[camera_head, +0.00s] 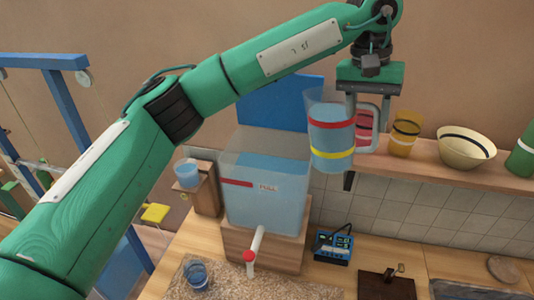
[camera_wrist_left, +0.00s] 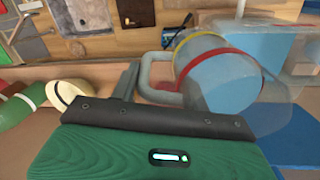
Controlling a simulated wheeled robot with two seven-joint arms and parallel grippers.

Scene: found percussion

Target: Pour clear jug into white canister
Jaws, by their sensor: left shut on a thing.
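The clear jug (camera_head: 331,135) holds bluish liquid and has a red band and a yellow band. It is nearly upright in the air, at the upper right of the white canister. My left gripper (camera_head: 364,118) is shut on its handle; the wrist view also shows the jug (camera_wrist_left: 215,75) beside my left gripper (camera_wrist_left: 160,88). The translucent white canister (camera_head: 265,200) stands on a wooden block, with bluish liquid inside, a red mark and a label on its front. A pale tap with a red end (camera_head: 256,250) sticks out below. My right gripper is not in view.
A wall shelf (camera_head: 425,165) behind the jug carries a red cup, a yellow cup (camera_head: 404,135), a cream bowl (camera_head: 466,150) and a green vessel. A blue panel (camera_head: 280,100) rises behind the canister. A small blue device (camera_head: 333,247) and a cup (camera_head: 197,275) stand on the counter.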

